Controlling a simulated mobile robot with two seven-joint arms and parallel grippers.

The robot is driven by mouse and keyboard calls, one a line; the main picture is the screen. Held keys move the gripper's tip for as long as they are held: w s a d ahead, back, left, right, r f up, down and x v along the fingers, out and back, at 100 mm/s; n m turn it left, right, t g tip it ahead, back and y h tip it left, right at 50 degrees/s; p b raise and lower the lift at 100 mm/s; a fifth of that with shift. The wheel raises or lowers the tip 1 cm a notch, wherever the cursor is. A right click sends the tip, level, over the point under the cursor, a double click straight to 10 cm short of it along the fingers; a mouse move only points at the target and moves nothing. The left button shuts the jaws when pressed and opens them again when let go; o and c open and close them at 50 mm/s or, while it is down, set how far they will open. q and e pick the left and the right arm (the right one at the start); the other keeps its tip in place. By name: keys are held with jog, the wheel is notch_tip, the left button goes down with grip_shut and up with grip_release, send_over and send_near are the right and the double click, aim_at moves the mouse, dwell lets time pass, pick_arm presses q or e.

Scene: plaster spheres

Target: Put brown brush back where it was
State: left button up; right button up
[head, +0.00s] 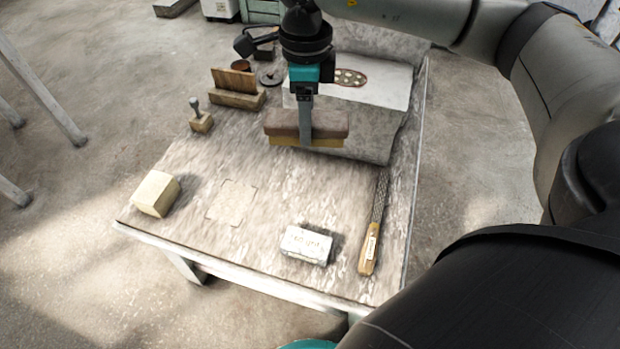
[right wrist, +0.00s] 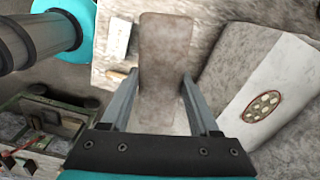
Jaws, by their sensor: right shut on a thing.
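The brown brush (head: 284,124) has a brown back and a yellowish underside. My right gripper (head: 306,130) is shut on it and holds it level above the table (head: 190,165), in front of the large pale block. In the right wrist view the brush (right wrist: 165,60) lies between the two fingers (right wrist: 160,90). A square outlined patch (head: 231,202) is marked on the bare front part of the table. My left gripper is not in view.
A cream block (head: 155,194) stands at the front left, a white labelled block (head: 306,245) at the front, and a wooden-handled rasp (head: 371,235) along the right edge. A stamp-like tool (head: 200,117) and a wooden holder (head: 236,91) stand behind.

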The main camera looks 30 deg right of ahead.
jog(key=shift+w+d+f+m+b, duration=0.1)
jog(key=shift+d+f+m+b, duration=0.15)
jog(key=shift+f+m, duration=0.3)
jog(key=shift+w+d+f+m+b, duration=0.1)
jog(key=shift+d+f+m+b, duration=0.05)
jog(key=shift+f+m+b, duration=0.3)
jog(key=shift+d+f+m, duration=0.1)
jog(key=shift+f+m, duration=0.3)
jog(key=shift+f, duration=0.25)
notch_tip(320, 180, down, 14)
jog(key=b, duration=0.5)
jog(key=shift+f+b, duration=0.2)
jog(key=shift+b, duration=0.1)
jog(key=shift+f, duration=0.65)
notch_tip(320, 180, down, 3)
jog(key=shift+r+b, duration=0.15)
jog(key=shift+b, duration=0.65)
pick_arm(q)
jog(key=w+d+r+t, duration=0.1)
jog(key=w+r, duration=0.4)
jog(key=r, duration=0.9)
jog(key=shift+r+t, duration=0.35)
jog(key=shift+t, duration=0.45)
pick_arm(e)
jog(key=shift+f, duration=0.3)
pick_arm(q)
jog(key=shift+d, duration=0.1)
pick_arm(e)
jog(key=shift+f, duration=0.1)
